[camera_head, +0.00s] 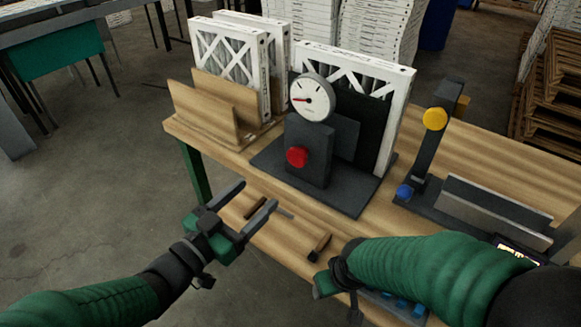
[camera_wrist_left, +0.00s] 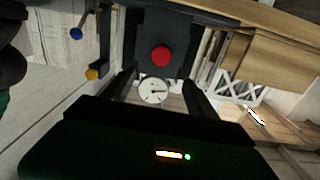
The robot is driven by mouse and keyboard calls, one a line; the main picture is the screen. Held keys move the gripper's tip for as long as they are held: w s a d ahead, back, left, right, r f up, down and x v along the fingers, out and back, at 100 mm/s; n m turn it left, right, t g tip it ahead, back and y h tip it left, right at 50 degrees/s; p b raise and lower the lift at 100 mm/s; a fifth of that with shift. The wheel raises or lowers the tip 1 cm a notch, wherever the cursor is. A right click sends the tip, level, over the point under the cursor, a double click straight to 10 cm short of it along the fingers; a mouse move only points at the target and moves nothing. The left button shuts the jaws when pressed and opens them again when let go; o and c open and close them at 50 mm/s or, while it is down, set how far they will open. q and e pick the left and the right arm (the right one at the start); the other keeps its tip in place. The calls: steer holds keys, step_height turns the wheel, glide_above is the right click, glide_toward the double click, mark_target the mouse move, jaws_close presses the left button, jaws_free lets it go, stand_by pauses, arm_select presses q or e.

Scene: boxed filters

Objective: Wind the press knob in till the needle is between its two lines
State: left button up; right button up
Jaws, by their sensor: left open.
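The press is a dark block on a dark base plate (camera_head: 345,198), with a red knob (camera_head: 297,157) on its front. A round white gauge (camera_head: 313,97) sits on top; its needle points left, and its two lines are too small to make out. A white-framed filter (camera_head: 391,125) stands upright behind the press. My left gripper (camera_head: 257,193) is open and empty, in front of and below the knob, apart from it. The left wrist view shows the knob (camera_wrist_left: 161,57) and gauge (camera_wrist_left: 153,90) beyond the fingers. My right gripper is mostly hidden by its forearm.
Filters stand in a wooden rack (camera_head: 205,113) left of the press. A dark fixture (camera_head: 431,150) with yellow and blue knobs stands to the right.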

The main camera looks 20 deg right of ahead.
mark_target(294, 158)
arm_select(q)
steer(key=x, duration=1.4)
steer(key=shift+w+f+b, duration=0.1)
steer(key=shift+b, duration=0.2)
steer(key=shift+a, duration=0.1)
steer(key=c, duration=1.3)
